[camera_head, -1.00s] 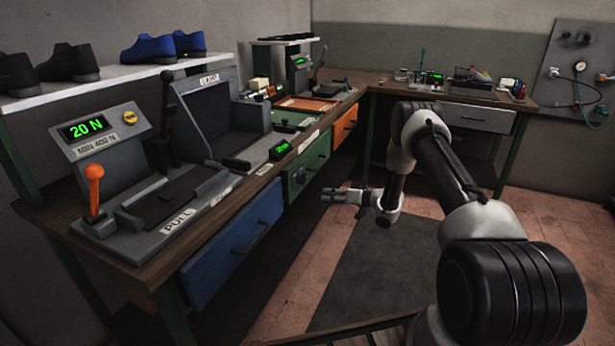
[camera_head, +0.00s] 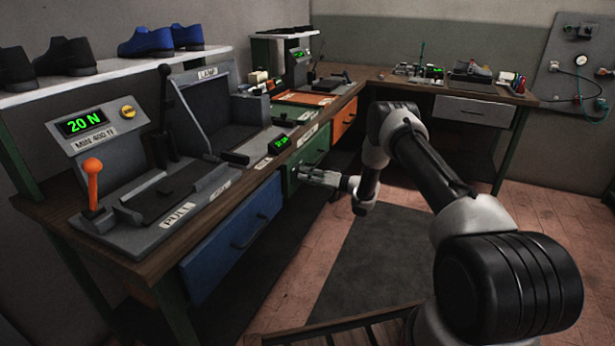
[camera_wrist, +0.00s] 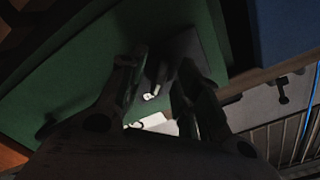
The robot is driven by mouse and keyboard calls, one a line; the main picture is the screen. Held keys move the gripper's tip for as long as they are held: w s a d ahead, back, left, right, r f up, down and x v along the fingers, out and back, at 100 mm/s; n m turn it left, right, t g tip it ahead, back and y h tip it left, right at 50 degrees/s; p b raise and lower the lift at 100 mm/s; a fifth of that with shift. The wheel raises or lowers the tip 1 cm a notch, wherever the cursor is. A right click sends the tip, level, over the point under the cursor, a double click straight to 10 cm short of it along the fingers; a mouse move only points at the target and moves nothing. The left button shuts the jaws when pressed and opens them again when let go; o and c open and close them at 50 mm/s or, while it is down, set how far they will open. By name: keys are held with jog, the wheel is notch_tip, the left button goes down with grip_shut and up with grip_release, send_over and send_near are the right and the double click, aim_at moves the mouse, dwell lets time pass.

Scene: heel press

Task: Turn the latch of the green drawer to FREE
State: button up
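The green drawer (camera_head: 312,150) is in the front of the bench, between the blue and orange drawers, and looks shut. Its green front also fills much of the wrist view (camera_wrist: 75,85). The latch (camera_wrist: 155,80) is a small dark piece with a white mark, seen between my fingers. A white label (camera_wrist: 150,122) shows partly below it; I cannot read it or the latch's setting. My gripper (camera_head: 303,176) is at the drawer front in the head view. In the wrist view my gripper (camera_wrist: 163,65) has its fingers apart on both sides of the latch; contact cannot be told.
The blue drawer (camera_head: 232,240) is nearer on the left, and the orange drawer (camera_head: 344,118) is farther right. A press with a 20 N display (camera_head: 85,124) and an orange lever (camera_head: 92,183) stands on the bench. The floor mat (camera_head: 375,265) is clear.

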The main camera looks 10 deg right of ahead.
grip_shut()
jog(key=shift+n, duration=8.9)
